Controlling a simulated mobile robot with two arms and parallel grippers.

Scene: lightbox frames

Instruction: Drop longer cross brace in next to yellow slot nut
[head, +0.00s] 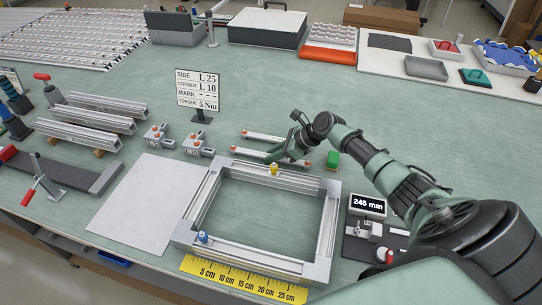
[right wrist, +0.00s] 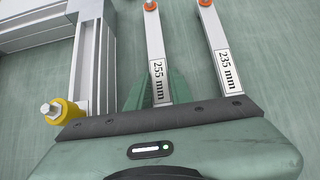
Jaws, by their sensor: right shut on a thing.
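The longer cross brace, labelled 255 mm (right wrist: 155,50), is a thin light bar with orange ends. It also shows in the head view (head: 245,152), beside the frame's far rail. My right gripper (head: 277,156) is shut on it; its green fingers (right wrist: 157,88) sit either side of the bar near the label. I cannot tell whether the bar is clear of the table. The shorter brace, labelled 235 mm (right wrist: 225,55), lies beyond it (head: 262,136). The yellow slot nut (head: 273,169) sits on the frame's far rail, and also shows at left in the wrist view (right wrist: 60,110). My left gripper is not in view.
The rectangular aluminium frame (head: 250,255) has an empty middle and a blue slot nut (head: 203,237) on its near rail. A yellow ruler (head: 240,280) lies in front.

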